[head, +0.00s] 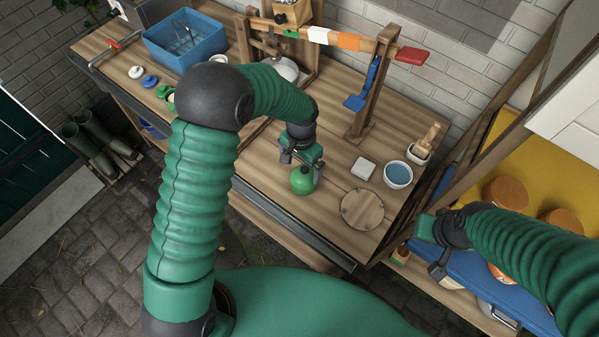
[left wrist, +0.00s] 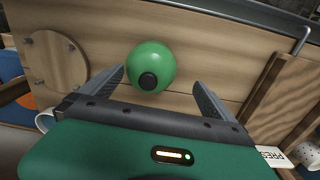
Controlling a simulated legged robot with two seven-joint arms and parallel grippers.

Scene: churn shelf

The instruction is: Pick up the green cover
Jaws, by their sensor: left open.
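A round green cover (head: 303,180) with a dark knob lies on the wooden bench top near its front edge. My left gripper (head: 301,160) is open just above and behind it in the head view. In the left wrist view the cover (left wrist: 151,62) shows between the two spread fingers (left wrist: 158,85), with no clear contact. My right gripper (head: 436,248) is at the right, beyond the bench's right end, away from the cover; its jaw gap is unclear.
Near the cover stand a white square dish (head: 363,168), a blue-filled bowl (head: 398,174) and a round wooden board (head: 362,209). A wooden frame with a coloured bar (head: 348,41) rises behind. A blue tub (head: 184,38) and small lids (head: 150,81) are at the left.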

